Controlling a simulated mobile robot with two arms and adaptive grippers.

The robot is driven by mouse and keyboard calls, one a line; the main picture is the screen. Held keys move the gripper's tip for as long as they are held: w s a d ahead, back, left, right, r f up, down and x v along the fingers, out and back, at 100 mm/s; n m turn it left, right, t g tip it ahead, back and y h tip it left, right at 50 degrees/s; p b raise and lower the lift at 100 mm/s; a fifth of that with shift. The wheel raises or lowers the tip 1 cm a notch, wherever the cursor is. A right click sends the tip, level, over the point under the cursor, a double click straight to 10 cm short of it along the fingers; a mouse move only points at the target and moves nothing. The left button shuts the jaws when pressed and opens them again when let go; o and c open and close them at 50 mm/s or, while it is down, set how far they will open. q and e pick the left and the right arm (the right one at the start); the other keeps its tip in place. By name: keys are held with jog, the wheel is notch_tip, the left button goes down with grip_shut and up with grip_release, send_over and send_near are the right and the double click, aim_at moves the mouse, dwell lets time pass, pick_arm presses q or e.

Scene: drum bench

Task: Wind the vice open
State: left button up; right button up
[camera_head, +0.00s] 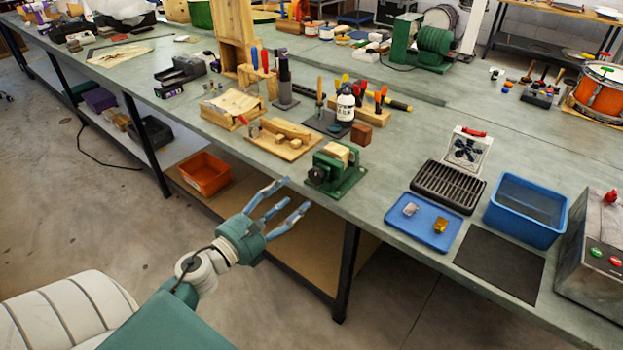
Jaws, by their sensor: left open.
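The green vice (336,170) stands near the front edge of the long workbench, with a pale wooden block at its top. My right gripper is not in view.
Wooden trays (284,143) and a black-and-white bottle (345,106) stand left of and behind the vice. To the right are a blue tray (423,236), a dark grate (449,186) and a blue bin (525,211). An orange bin (204,174) sits on the lower shelf.

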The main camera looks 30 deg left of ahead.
aim_at(314, 177)
pick_arm(q)
jog(key=w, duration=0.3)
jog(key=w+p, duration=0.1)
jog(key=w, duration=0.1)
jog(key=w+p, duration=0.1)
jog(key=w, duration=0.2)
jog(key=shift+w+d, duration=0.3)
jog(key=shift+d, duration=0.05)
jog(key=shift+w, duration=0.4)
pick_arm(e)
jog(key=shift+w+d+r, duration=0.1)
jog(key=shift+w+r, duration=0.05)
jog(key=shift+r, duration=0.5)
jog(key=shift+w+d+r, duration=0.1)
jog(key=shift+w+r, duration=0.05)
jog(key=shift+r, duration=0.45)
pick_arm(q)
jog(key=shift+c, duration=0.2)
jog(key=c, duration=1.1)
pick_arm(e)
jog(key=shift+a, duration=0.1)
